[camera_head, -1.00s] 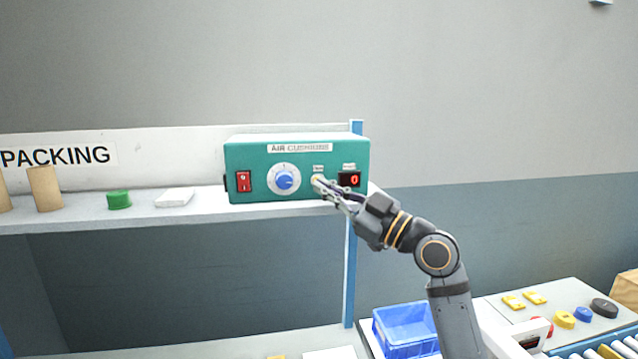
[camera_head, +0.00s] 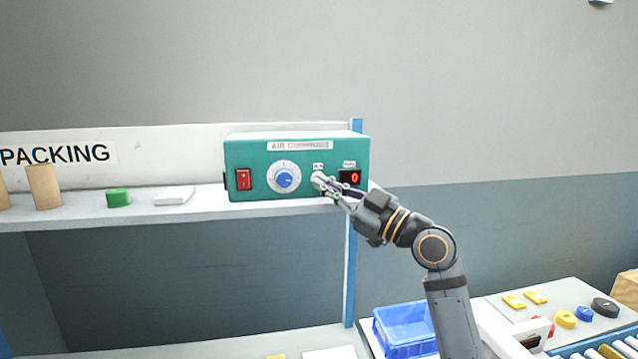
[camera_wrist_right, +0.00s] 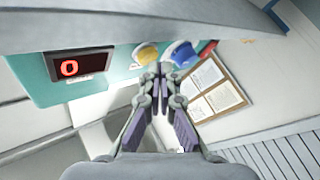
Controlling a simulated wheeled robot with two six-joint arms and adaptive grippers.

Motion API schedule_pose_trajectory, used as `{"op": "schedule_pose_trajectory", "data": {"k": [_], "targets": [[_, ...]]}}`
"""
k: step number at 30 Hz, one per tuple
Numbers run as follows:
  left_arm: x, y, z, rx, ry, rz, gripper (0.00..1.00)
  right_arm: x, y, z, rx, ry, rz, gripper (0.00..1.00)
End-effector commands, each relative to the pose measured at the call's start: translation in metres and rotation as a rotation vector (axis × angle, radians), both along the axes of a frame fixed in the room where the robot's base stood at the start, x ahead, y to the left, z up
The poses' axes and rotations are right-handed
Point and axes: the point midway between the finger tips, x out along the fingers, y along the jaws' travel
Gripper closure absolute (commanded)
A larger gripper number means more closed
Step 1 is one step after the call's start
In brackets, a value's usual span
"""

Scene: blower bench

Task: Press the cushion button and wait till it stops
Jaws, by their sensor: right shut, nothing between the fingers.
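The teal air cushion box (camera_head: 255,155) stands on the shelf, with a red rocker switch (camera_head: 243,179), a blue dial (camera_head: 286,179) and a red display (camera_head: 350,178) reading 0. My right gripper (camera_head: 318,180) is shut and empty, its fingertips at the box front between dial and display. My left gripper is not in view.
The shelf (camera_head: 100,219) also holds cardboard tubes (camera_head: 44,187), a green cap (camera_head: 118,197) and a white block (camera_head: 174,196). A blue bin (camera_head: 404,326) is below my right arm. Yellow and blue parts (camera_head: 584,314) lie at the lower right.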

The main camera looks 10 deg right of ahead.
Motion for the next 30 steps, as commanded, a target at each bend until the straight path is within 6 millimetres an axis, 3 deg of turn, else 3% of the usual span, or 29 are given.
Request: {"op": "schedule_pose_trajectory", "data": {"k": [30], "targets": [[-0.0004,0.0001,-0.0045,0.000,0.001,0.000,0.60,0.0084,0.0000,0.0001,0.001,0.001,0.000,1.00]]}}
